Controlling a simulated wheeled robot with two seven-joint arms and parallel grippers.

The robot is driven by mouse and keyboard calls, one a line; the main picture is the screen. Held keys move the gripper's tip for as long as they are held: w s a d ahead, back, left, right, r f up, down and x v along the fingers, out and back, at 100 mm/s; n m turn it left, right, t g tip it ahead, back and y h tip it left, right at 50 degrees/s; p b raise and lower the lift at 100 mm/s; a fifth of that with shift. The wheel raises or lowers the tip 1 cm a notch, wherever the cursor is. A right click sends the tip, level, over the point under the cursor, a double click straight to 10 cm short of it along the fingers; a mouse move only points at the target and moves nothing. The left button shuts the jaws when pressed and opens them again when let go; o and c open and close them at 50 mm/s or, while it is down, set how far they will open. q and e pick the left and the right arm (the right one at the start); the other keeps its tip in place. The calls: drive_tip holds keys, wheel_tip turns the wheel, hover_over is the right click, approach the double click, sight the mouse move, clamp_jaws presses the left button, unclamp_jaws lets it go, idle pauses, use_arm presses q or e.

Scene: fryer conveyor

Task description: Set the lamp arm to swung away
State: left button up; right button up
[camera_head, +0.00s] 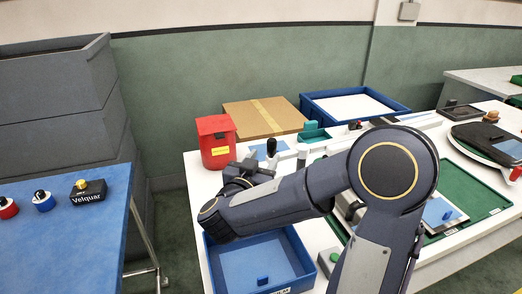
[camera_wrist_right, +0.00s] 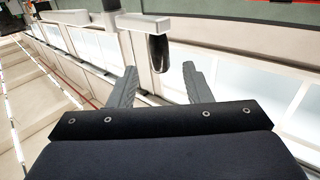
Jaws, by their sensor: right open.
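A pale bar (camera_head: 318,147), which looks like the lamp arm, runs across the back of the white table, partly hidden behind my right arm. A black upright handle (camera_head: 271,147) stands at its left end. In the right wrist view a black handle (camera_wrist_right: 160,53) hangs from a pale bar (camera_wrist_right: 140,22), between and just beyond the fingertips. My right gripper (camera_head: 246,171) is near the handle in the head view; its fingers (camera_wrist_right: 159,82) are open on both sides, with no clear contact. My left gripper is out of view.
A red bin (camera_head: 215,140) stands at the left of the white table, near a cardboard box (camera_head: 264,117) and a blue tray (camera_head: 355,104). A blue bin (camera_head: 302,284) lies below my right forearm. A green mat (camera_head: 482,199) is at right. A blue table (camera_head: 85,240) stands at left.

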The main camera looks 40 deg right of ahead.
sight(270, 149)
drive_tip(key=x, duration=0.6)
drive_tip(key=shift+w+d, duration=0.15)
drive_tip(key=shift+d, duration=0.15)
clamp_jaws()
